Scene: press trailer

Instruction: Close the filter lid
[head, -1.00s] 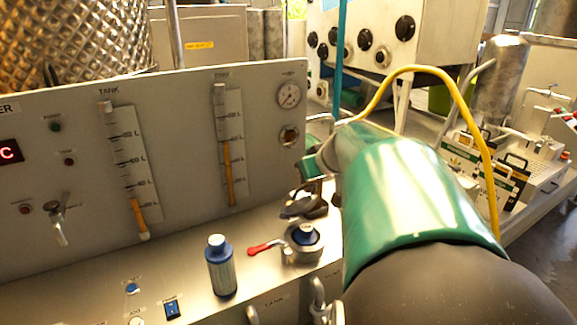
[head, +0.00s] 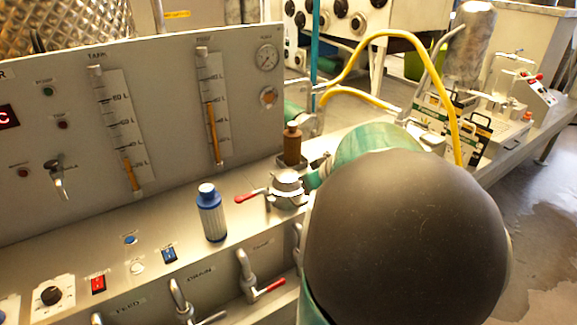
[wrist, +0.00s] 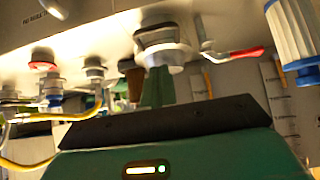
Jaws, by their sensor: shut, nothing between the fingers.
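The round metal filter housing (head: 286,196) stands on the bench, with a red-handled lever (head: 250,196) on its left. Its silver lid (head: 287,179) appears to lie over the top; I cannot tell whether it is fully seated. My gripper (head: 314,179) is shut and empty at the right side of the housing, partly hidden by my green arm. The wrist view is upside down: the housing (wrist: 165,41) hangs at upper middle, and the narrow green fingers of my gripper (wrist: 160,74) reach close to its top. Contact is unclear there.
A blue-capped bottle (head: 211,213) stands left of the housing. A brown cylinder (head: 292,145) stands just behind it. The upright gauge panel (head: 140,110) bounds the back. Valve handles (head: 262,288) stick out along the front. A yellow hose (head: 440,75) arches behind my arm.

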